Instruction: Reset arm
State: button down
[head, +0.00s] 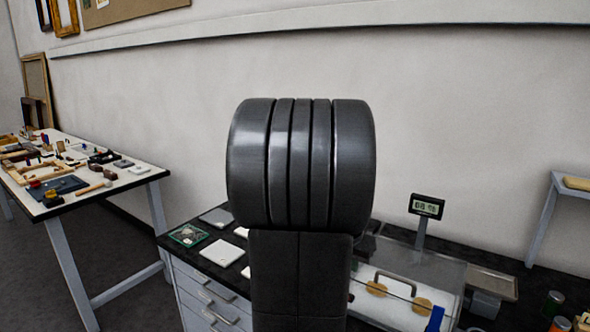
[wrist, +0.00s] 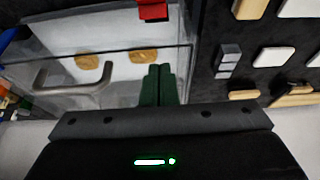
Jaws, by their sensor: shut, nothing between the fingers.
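My gripper (wrist: 158,72) shows in the wrist view as two dark green fingers held together, with nothing between them. It is above the bench, beside the right edge of a clear-walled case (wrist: 190,35). The case has a grey handle (wrist: 74,78), and two gold pieces (wrist: 143,56) lie inside it. In the head view my arm fills the middle and hides my gripper. The case's gold pieces (head: 421,306) also show there, right of my arm.
A dark-topped bench (head: 170,242) with drawers stands ahead, bearing white slabs (head: 222,252) and a digital display on a post (head: 427,206). A cluttered white table (head: 130,180) stands left. Small grey blocks (wrist: 228,60) lie right of the case. A red object (wrist: 153,10) is near the case's far side.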

jog(key=shift+s+r+p, duration=0.15)
jog(key=shift+r+p, duration=0.05)
jog(key=shift+p, duration=0.65)
jog(key=shift+w+d+f+b, duration=0.2)
jog(key=shift+w+d+b, duration=0.5)
jog(key=shift+w, duration=0.45)
jog(key=shift+w+d+r, duration=0.2)
jog(key=shift+w+r, duration=0.05)
jog(key=shift+r, duration=0.35)
jog(key=v, duration=0.8)
jog(key=shift+r, duration=0.2)
jog(key=shift+s, duration=0.1)
